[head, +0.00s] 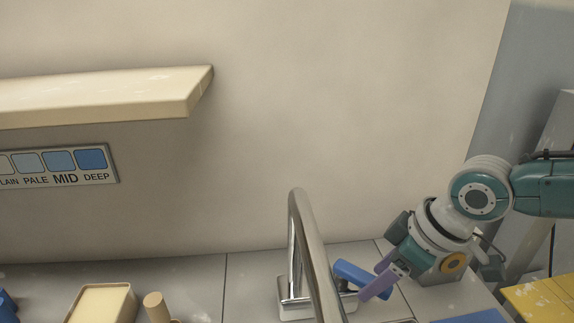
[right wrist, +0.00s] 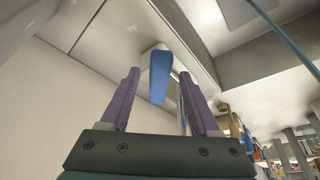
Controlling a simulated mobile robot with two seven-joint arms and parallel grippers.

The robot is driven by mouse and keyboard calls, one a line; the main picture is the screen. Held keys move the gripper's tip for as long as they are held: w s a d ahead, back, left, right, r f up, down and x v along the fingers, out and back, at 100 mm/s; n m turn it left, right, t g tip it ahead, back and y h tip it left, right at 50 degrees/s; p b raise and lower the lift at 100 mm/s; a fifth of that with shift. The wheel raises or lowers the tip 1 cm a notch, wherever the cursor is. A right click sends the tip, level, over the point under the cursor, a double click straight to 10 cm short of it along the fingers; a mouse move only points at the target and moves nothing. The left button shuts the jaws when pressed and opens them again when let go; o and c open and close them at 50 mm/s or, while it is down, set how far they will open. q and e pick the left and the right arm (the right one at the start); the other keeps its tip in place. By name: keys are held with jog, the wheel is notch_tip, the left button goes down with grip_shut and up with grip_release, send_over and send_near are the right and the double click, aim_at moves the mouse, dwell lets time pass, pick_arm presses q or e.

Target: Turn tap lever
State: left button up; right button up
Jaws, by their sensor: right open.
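The tap has a tall chrome spout (head: 317,250) that rises from a base plate on the grey counter. Its blue lever (head: 360,273) sticks out to the right of the spout. My right gripper (head: 376,288) has purple fingers and is at the lever's right end, partly in front of it. In the right wrist view the blue lever (right wrist: 160,76) shows between the two spread fingers, with a gap on each side. The right gripper is open and empty. My left gripper is not in view.
A cream shelf (head: 110,95) juts from the wall above a shade sign (head: 60,165) reading up to MID and DEEP. A yellow surface (head: 542,298) is at far right.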

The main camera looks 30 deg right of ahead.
jog(key=p+v, duration=0.2)
jog(key=v, duration=0.8)
